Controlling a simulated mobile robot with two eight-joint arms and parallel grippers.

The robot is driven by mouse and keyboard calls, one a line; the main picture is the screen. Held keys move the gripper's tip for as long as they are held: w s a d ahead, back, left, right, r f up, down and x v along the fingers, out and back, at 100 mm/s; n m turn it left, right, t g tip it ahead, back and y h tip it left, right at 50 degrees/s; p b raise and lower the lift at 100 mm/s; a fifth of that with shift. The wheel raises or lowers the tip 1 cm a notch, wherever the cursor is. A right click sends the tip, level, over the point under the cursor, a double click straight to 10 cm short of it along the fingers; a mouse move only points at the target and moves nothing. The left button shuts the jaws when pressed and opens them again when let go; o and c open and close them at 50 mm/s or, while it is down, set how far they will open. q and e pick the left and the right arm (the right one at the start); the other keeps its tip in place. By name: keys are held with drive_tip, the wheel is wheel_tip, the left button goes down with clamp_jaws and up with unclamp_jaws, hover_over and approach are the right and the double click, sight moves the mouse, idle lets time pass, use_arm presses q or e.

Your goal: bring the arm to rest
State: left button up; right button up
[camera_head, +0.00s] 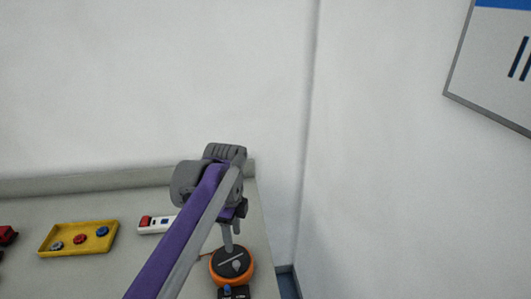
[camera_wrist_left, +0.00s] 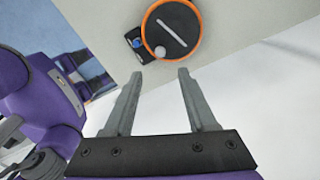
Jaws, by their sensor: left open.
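My left arm, purple and grey, reaches up and across the table in the head view. My left gripper (camera_head: 227,236) points down near the table's right end, just above or behind an orange-rimmed round device with a dark top (camera_head: 232,262). In the left wrist view the gripper (camera_wrist_left: 158,75) has its two grey fingers apart with nothing between them. The round device (camera_wrist_left: 172,30) lies beyond the fingertips in that view, with a white line and a pale knob on its top. My right gripper is not in view.
The grey table (camera_head: 110,205) stands against a white wall. A yellow tray (camera_head: 57,231) with several small coloured round pieces is at the left. A white and red device (camera_head: 154,225) lies beside the arm. A small dark box (camera_head: 236,292) is at the round device's near side. A framed sign (camera_head: 497,75) hangs at right.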

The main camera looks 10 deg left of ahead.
use_arm(q)
drive_tip(key=s+a+f+n+t, duration=0.1)
drive_tip(key=s+f+n+t, duration=0.1)
drive_tip(key=s+f+n, duration=0.5)
drive_tip(key=s+a+f+n+t, duration=0.2)
drive_tip(key=s+f+n, duration=0.5)
drive_tip(key=s+n, duration=0.5)
drive_tip(key=shift+s+a+t, duration=0.3)
drive_tip(key=shift+s+t, duration=0.4)
drive_tip(key=shift+s, duration=0.2)
